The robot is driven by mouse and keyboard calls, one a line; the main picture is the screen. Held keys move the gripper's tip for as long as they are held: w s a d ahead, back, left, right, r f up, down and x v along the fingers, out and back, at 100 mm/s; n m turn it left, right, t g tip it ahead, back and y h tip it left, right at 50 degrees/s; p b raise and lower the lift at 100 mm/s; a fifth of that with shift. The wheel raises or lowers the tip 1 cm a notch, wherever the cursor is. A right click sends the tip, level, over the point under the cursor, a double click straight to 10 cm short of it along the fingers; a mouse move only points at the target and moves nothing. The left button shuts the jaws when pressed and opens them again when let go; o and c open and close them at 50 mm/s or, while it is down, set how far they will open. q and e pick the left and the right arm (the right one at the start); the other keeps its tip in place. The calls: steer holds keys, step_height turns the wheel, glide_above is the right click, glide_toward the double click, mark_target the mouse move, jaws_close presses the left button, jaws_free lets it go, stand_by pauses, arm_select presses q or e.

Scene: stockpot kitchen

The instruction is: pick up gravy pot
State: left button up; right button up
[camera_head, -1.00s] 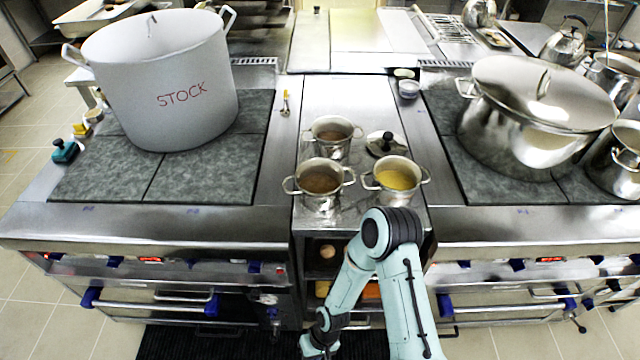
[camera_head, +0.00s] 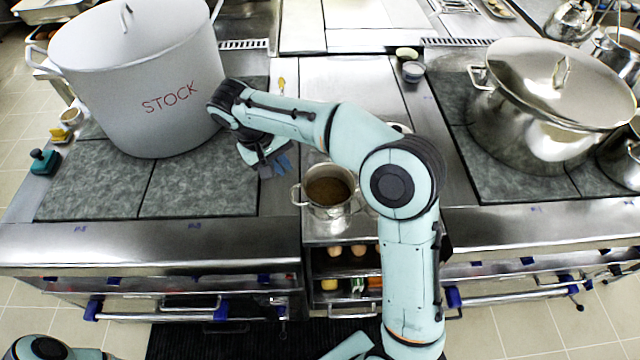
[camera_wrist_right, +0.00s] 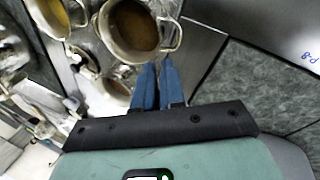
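A small steel pot with brown liquid (camera_head: 328,190) stands at the front of the middle counter; it fits a gravy pot. My right gripper (camera_head: 275,167) is to the left of the front pot, above the stove's right edge. Its blue fingers (camera_wrist_right: 158,72) are together, empty, and apart from the pots. My left gripper is out of view; only part of that arm shows bottom left.
A pot with yellow contents (camera_wrist_right: 55,15) is hidden behind my right arm in the head view. A tall STOCK pot (camera_head: 140,80) stands on the left stove, close to my right wrist. A large lidded steel pot (camera_head: 550,105) stands on the right stove.

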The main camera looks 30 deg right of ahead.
steer(key=s+x, duration=0.1)
steer(key=x, duration=1.2)
steer(key=shift+b, duration=0.45)
steer(key=shift+r, duration=0.1)
jaws_close()
steer(key=shift+r, duration=0.2)
stand_by(0.6)
